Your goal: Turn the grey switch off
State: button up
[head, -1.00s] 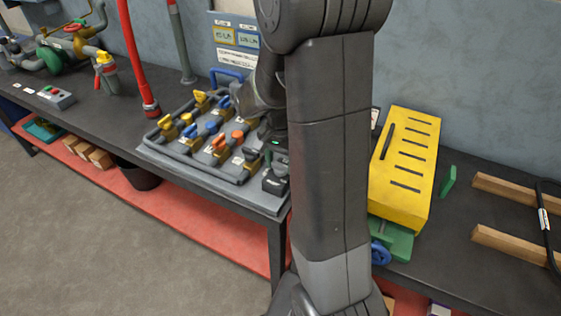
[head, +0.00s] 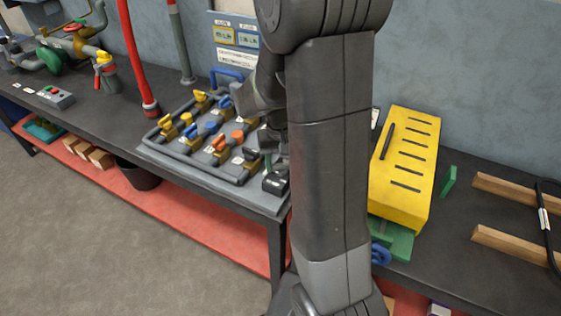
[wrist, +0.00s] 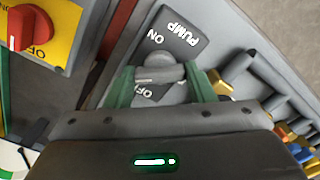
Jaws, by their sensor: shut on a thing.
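The grey switch (wrist: 158,62) sits on a grey panel in the wrist view, with a dark plate (wrist: 186,38) lettered PUMP, ON and OFF around it. My gripper (wrist: 161,78) has its green fingers on either side of the switch's grey handle and is shut on it. The handle lies across between the fingers, near the OFF lettering, which is partly covered. The exact angle of the switch is hard to tell. In the head view my arm hides most of the gripper and the switch.
A red knob (wrist: 28,27) on a yellow plate is at the wrist view's upper left. In the head view, a board of coloured valves (head: 188,155) lies left of my arm. A yellow slotted box (head: 405,165) stands to the right on the dark bench (head: 480,270).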

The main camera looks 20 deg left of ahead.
aim_at(280, 164)
jog(key=n, duration=0.5)
jog(key=shift+n, duration=2.6)
jog(key=o, duration=1)
jog(key=shift+r, duration=0.1)
notch_tip(280, 164, up, 14)
jog(key=shift+f+p, duration=0.15)
jog(key=shift+p, duration=0.15)
jog(key=shift+f, duration=0.15)
